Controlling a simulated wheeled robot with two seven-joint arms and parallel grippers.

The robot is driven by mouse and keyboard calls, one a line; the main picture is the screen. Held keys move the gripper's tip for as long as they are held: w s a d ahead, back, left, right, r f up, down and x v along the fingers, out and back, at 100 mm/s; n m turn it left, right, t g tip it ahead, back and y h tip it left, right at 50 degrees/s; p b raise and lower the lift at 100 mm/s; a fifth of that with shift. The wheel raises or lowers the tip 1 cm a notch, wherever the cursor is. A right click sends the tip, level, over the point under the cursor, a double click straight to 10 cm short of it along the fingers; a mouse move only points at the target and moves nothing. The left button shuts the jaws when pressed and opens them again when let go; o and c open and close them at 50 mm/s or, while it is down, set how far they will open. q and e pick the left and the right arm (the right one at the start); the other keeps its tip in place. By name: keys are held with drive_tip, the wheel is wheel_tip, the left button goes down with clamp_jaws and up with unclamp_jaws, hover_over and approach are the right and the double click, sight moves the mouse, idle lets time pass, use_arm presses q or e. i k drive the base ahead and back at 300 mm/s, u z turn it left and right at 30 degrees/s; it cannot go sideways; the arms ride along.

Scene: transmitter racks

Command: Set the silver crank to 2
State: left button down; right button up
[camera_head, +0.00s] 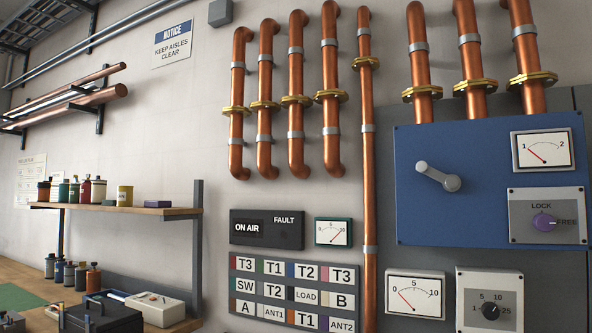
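The silver crank (438,177) is on the blue panel (440,223) at the right. Its round hub is at the lower right and its arm reaches up and left to a rounded knob. A white gauge (543,150) marked 1 and 2 sits at the panel's upper right, its red needle toward the 1. Below it, a purple knob (544,222) sits on a plate marked LOCK and FREE, and its white mark points toward FREE. Neither of my grippers is in view.
Copper pipes (367,200) run up the wall left of the panel. Below the panel are a 0 to 10 gauge (415,294) and a black dial (491,307). A shelf (115,208) with bottles and a workbench stand at the left. The space before the crank looks clear.

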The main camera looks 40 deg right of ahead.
sight(451, 183)
drive_tip(key=u, duration=0.4)
drive_tip(key=i, duration=0.95)
drive_tip(key=z, duration=1.85)
